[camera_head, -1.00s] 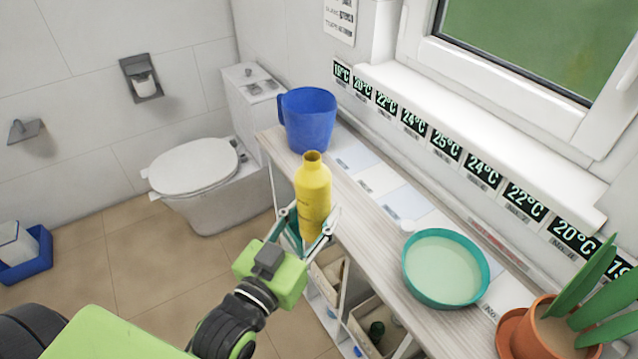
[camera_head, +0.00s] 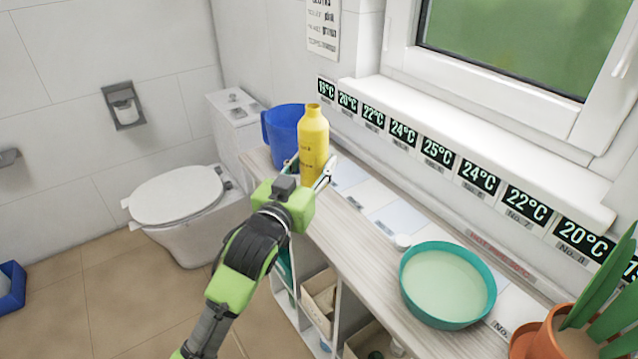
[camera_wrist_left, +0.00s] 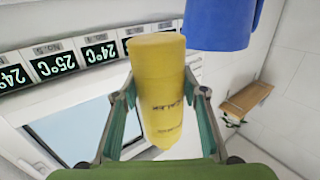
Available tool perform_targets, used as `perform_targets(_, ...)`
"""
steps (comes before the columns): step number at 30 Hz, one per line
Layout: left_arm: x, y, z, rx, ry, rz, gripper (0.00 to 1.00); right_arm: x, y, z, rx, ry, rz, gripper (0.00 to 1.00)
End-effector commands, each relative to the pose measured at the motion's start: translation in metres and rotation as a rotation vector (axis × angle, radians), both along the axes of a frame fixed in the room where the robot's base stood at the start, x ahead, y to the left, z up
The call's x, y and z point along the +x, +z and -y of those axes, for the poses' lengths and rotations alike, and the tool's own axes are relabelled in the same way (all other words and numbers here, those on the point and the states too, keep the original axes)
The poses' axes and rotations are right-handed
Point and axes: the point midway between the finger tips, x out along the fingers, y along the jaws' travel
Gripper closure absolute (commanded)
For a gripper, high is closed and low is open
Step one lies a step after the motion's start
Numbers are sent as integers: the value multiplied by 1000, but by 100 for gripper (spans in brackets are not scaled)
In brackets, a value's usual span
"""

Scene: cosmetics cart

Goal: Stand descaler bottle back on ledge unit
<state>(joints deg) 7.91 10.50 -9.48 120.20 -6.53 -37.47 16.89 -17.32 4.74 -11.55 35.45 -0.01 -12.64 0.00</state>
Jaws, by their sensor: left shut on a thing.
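The yellow descaler bottle (camera_head: 313,148) is upright, with its neck at the top in the head view. My left gripper (camera_head: 308,177) is shut on its lower part. The bottle also shows between the two fingers in the left wrist view (camera_wrist_left: 158,90). The ledge unit (camera_head: 352,222) has a pale wooden top with light panels along it; the bottle shows over its far part, in front of the blue jug. I cannot tell whether the bottle's base touches the top. My right gripper is not in view.
The blue jug (camera_head: 283,132) stands close behind and left of the bottle; it shows in the wrist view (camera_wrist_left: 220,22). The window wall borders the ledge. A toilet (camera_head: 178,200) stands left.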

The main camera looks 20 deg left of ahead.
Motion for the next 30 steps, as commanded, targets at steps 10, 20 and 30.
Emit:
perform_targets(10,46,-51,-4,0,-1,4,94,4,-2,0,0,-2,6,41)
perform_targets(20,53,-85,-5,-1,-1,1,94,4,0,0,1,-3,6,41)
perform_targets(30,53,-91,-4,0,-1,5,94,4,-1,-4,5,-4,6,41)
